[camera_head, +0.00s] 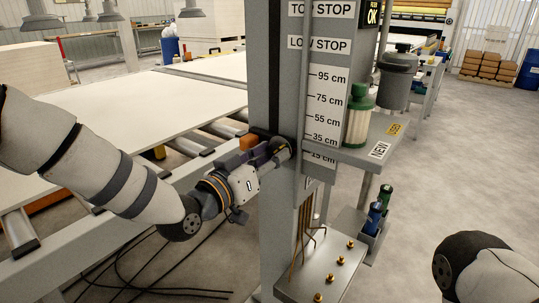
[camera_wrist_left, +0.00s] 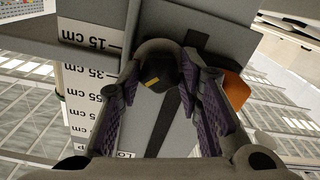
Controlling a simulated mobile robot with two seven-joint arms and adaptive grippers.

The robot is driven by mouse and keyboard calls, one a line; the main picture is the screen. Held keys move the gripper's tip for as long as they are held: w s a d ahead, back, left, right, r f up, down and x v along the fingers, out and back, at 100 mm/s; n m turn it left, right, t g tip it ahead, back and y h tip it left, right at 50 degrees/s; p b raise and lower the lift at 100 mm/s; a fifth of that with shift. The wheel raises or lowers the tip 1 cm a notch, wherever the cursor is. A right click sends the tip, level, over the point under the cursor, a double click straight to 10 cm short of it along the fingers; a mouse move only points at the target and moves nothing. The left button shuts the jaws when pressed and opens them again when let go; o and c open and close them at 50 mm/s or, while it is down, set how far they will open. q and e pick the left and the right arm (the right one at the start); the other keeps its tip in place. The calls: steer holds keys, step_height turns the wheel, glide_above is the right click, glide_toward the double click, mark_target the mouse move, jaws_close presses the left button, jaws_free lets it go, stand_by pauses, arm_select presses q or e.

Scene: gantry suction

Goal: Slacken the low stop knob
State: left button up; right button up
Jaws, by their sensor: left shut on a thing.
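The low stop knob (camera_wrist_left: 157,70) is dark and round, with a yellow mark on its face. In the left wrist view it sits between the purple-padded fingers of my left gripper (camera_wrist_left: 165,90). The gripper is shut on it. In the head view my left gripper (camera_head: 266,153) reaches the grey post (camera_head: 273,60) from the left, near the 35 cm to 15 cm marks. The fingers mostly hide the knob there. The scale plate (camera_head: 325,90) stands right of the knob. My right gripper is not in view; only part of that arm shows.
An orange block (camera_head: 249,141) is close to the left gripper. A roller table with a white board (camera_head: 120,120) lies left. Black cables (camera_head: 150,272) lie on the floor.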

arm_select(q)
steer(key=shift+n, duration=2.2)
steer(key=o, duration=1.2)
steer(key=shift+c, duration=0.2)
steer(key=v, duration=1.2)
